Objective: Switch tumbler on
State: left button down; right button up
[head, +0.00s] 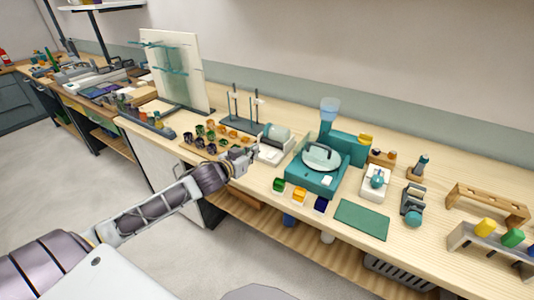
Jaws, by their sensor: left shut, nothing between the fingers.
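A machine with a pale drum lying on a white base (270,153) stands on the wooden bench; it looks like the tumbler. Its switch is too small to make out. My left gripper (250,154) is shut and empty, just left of the white base's front end. I cannot tell whether the fingertips touch it. My right gripper is out of view.
Several small amber and dark cups (213,134) stand left of my left gripper. A teal machine with a round lid (319,158) is to the right. Three small coloured boxes (299,196) line the front edge near a green mat (361,219). Thin stands (236,108) rise behind.

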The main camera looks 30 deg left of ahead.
pick_arm(q)
jog(key=shift+w+f, duration=0.1)
jog(key=shift+w, duration=0.2)
dwell(0.4)
send_over(271, 155)
jog(key=s, duration=0.3)
jog(key=shift+f, duration=1.1)
jog(key=shift+a+f, duration=0.15)
jog(key=shift+f, duration=1.85)
jog(key=shift+f, duration=0.15)
